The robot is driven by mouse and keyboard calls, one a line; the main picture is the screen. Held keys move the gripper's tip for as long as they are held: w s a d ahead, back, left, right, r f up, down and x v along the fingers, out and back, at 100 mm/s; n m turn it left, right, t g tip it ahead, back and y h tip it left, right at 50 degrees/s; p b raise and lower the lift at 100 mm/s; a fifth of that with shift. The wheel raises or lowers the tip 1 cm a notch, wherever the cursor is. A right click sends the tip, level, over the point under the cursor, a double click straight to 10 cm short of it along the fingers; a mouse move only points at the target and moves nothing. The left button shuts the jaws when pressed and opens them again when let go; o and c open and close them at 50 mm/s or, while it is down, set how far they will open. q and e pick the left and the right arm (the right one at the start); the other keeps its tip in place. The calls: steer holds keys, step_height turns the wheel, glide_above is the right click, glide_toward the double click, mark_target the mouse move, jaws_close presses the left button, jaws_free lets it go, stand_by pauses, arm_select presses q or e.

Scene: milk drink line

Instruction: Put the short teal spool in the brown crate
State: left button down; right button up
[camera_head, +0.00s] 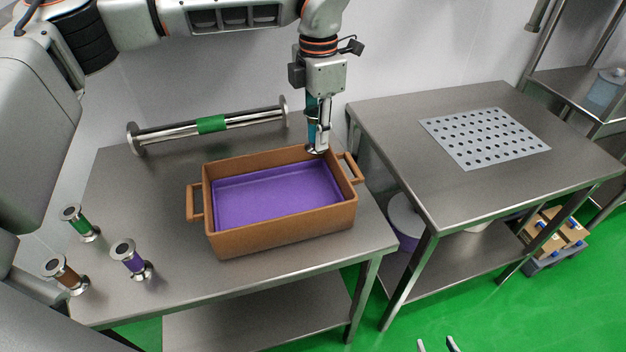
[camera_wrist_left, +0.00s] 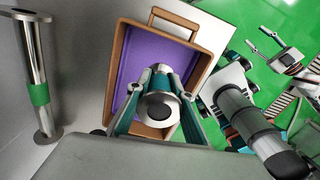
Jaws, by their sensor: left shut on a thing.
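The brown crate (camera_head: 283,232) with a purple inside stands on the left steel table; it also shows in the wrist view (camera_wrist_left: 120,55). My left gripper (camera_head: 320,128) points down at the crate's back rim, near its right corner. It is shut on the short teal spool (camera_head: 312,133). In the wrist view the spool (camera_wrist_left: 158,105) is between the fingers, its round metal end facing the camera and the crate behind it. The fingers hide part of the spool. The fingertips of my right gripper (camera_head: 437,345) show at the bottom edge, apart and empty.
A long green-banded spool (camera_head: 212,124) lies behind the crate. A perforated plate (camera_head: 484,137) lies on the right table (camera_head: 400,120). A gap separates the tables.

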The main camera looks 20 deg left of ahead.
arm_select(q)
step_height(320, 180, down, 13)
steer(key=shift+r+p, duration=0.1)
steer(key=shift+p, duration=0.3)
steer(key=shift+d, duration=0.1)
steer(key=shift+f, duration=0.4)
steer(key=shift+f+b, duration=0.2)
steer(key=shift+b, duration=0.15)
steer(key=c, duration=1.8)
jaws_free()
